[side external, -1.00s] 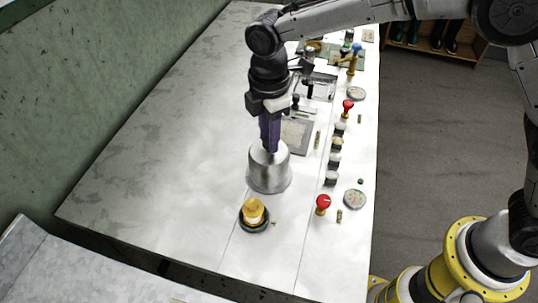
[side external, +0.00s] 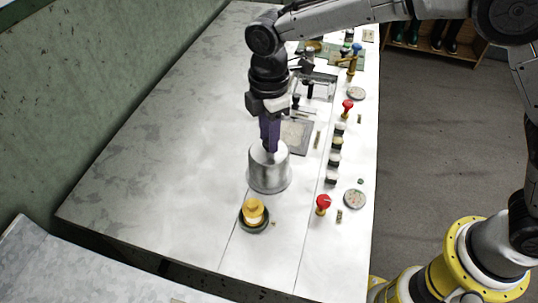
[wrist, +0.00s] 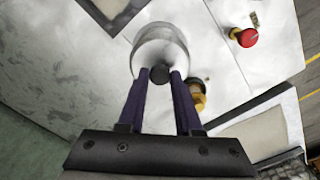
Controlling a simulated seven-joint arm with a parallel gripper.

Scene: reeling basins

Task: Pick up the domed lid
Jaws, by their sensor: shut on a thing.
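The domed lid (side external: 269,172) is a silver metal cover standing on the white worktop in the side view. In the wrist view the lid (wrist: 158,45) lies just beyond my fingers, with a dark round knob (wrist: 159,74) on top. My gripper (side external: 269,148) points straight down over the lid in the side view. In the wrist view my gripper (wrist: 160,76) has its two purple fingers on either side of the knob, shut on it. The lid's lower rim appears to be at the worktop, and what is under it is hidden.
A yellow-topped piece on a dark round base (side external: 254,214) stands close in front of the lid. A red knob (side external: 323,202) and a round dial (side external: 354,199) are to the right. A grey plate (side external: 296,135) lies behind. The worktop's left side is clear.

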